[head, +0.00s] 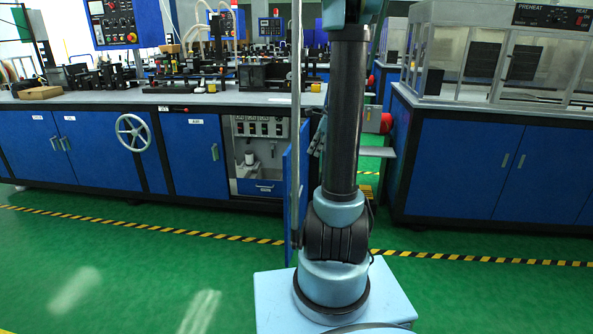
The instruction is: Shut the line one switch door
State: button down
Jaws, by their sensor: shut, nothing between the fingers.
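The line one switch door (297,190) is a blue panel standing open, seen nearly edge-on, at the right end of the long blue bench. It swings out toward me. Left of it, the open switch compartment (258,160) shows a row of switches, a small white fitting and a blue drawer front. What looks like my gripper (318,137) shows as a small grey piece just right of the door's upper part, shut and empty. My upright arm hides most of it. I cannot tell whether it touches the door.
The long bench (60,101) carries machines, with a handwheel (133,132) on its front. A second blue bench with a preheat cabinet (500,60) stands at the right. Green floor in front is clear, with striped tape (140,224).

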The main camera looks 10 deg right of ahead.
jog(key=w+a+f, duration=0.3)
jog(key=a+f, duration=0.3)
jog(key=f, duration=0.3)
jog(key=shift+w+a+f+m, duration=0.3)
jog(key=shift+w+a+f, duration=0.05)
jog(key=shift+w, duration=0.05)
dwell(0.5)
